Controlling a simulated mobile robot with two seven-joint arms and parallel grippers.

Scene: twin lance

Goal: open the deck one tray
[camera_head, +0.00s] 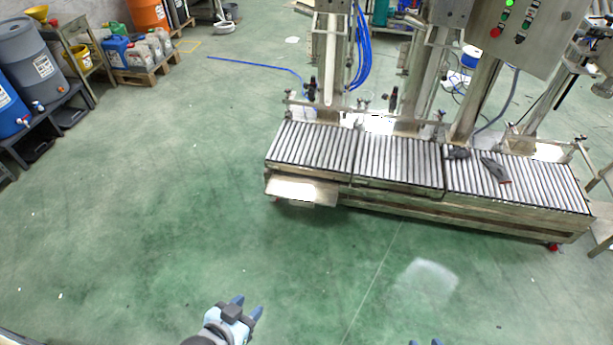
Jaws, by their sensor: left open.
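A filling machine with three roller decks stands at the upper right. Under the left roller deck (310,145), a pale metal tray (303,190) sticks out a little at the front. Which deck is deck one is not marked legibly. My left gripper (248,306) is at the bottom, open and empty over the green floor, well short of the tray and apart from it. My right gripper (425,342) shows only as two blue fingertips, spaced apart, at the bottom edge; the rest of it is out of view.
The middle roller deck (398,163) and right roller deck (518,185) continue the machine; dark items lie on the right one. A blue hose (255,63) lies on the floor behind. Drums and a pallet (145,72) stand at the left. The green floor before the machine is clear.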

